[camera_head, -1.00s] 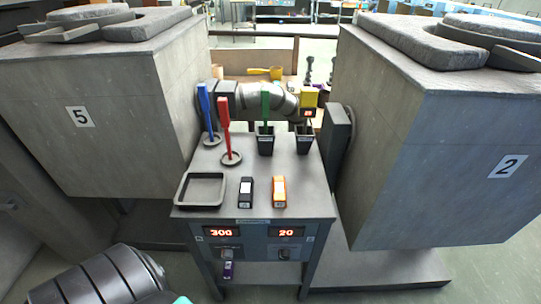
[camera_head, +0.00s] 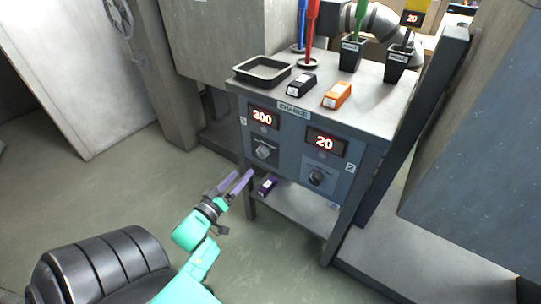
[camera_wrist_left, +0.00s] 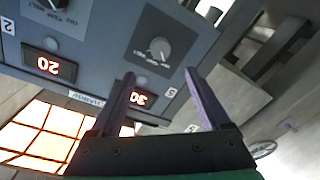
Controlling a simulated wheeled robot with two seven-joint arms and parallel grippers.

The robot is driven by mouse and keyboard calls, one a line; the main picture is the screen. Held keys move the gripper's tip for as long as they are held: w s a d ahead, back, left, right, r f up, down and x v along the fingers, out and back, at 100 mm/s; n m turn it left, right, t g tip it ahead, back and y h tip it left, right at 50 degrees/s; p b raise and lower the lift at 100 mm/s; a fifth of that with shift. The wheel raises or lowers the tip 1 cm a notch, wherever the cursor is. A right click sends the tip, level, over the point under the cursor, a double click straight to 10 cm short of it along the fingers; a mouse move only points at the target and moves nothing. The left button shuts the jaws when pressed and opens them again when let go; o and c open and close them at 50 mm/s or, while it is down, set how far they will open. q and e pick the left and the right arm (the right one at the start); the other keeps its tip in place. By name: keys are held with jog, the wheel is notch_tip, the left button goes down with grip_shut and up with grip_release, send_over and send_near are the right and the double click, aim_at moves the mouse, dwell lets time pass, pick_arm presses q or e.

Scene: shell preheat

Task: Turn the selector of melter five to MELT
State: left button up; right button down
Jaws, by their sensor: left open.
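The melter five selector is a round grey knob (camera_head: 263,152) on the left of the front panel, under a red display reading 300 (camera_head: 264,117) and beside a 5 label. It also shows in the left wrist view as a knob (camera_wrist_left: 160,48), seen upside down. My left gripper (camera_head: 239,177) has purple fingers spread apart and empty, below and left of the knob in the head view. In the left wrist view the open fingers (camera_wrist_left: 162,85) point toward the panel, with the knob beyond the gap. The knob's pointer setting is too small to read.
A second knob (camera_head: 316,177) and a display reading 20 (camera_head: 325,142) belong to melter two. A purple item (camera_head: 267,185) lies on the lower shelf near my fingers. The tabletop holds a black tray (camera_head: 262,70), a black box (camera_head: 301,84) and an orange box (camera_head: 337,95).

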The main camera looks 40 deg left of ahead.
aim_at(260, 154)
pick_arm(q)
jog(key=w, duration=0.3)
jog(key=w+b, duration=0.1)
jog(key=w, duration=0.2)
jog(key=w+a+b, duration=0.1)
jog(key=w, duration=0.3)
jog(key=shift+f, duration=0.2)
jog(key=shift+w+r, duration=0.1)
jog(key=shift+w, duration=0.2)
grip_shut()
pick_arm(e)
notch_tip(260, 154, up, 6)
jog(key=shift+w+a, duration=0.4)
jog(key=shift+a, duration=0.05)
